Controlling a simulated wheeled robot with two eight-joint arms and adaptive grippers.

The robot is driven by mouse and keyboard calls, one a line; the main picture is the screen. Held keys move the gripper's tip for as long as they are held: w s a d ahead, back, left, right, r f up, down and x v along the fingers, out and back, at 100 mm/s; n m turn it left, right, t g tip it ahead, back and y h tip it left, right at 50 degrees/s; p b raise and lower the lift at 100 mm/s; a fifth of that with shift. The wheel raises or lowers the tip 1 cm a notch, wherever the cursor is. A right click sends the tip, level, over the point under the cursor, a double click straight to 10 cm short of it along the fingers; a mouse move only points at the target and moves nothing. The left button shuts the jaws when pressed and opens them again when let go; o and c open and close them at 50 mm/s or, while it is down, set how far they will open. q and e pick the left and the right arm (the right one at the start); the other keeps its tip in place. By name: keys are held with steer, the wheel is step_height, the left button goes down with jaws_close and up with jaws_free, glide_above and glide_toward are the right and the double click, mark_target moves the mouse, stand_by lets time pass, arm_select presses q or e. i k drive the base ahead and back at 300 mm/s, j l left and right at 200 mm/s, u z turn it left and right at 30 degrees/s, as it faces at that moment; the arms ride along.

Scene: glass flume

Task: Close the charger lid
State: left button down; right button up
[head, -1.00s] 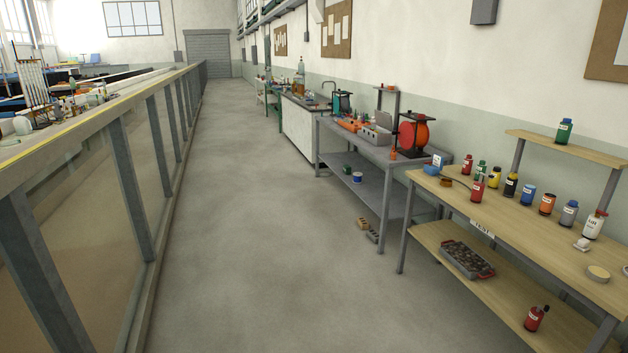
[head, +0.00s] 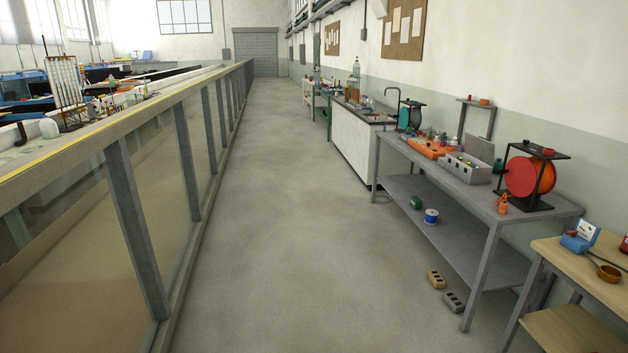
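A grey box (head: 465,168) with small controls on its front stands on the grey metal table at the right. A flat grey panel (head: 479,147) rises at its back and looks like a raised lid. This may be the charger, but at this distance I cannot tell for sure. An orange case (head: 431,149) sits just left of it, with small items on top. Neither of my grippers is in view.
The grey table (head: 520,216) also holds a red reel (head: 530,176) on a black stand. A wooden table (head: 593,276) is at the lower right. The glass flume (head: 110,220) runs along the left. The aisle floor (head: 285,220) between is clear.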

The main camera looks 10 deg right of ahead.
mark_target(481, 148)
steer(key=i+l+z, duration=0.1)
steer(key=i+z, duration=0.15)
steer(key=i, duration=0.25)
steer(key=i+z, duration=0.25)
steer(key=i, duration=0.25)
steer(key=i+z, duration=0.25)
steer(key=i, duration=0.25)
steer(key=i+j+z, duration=0.2)
steer(key=i, duration=0.25)
steer(key=i+j+z, duration=0.25)
steer(key=i, duration=0.2)
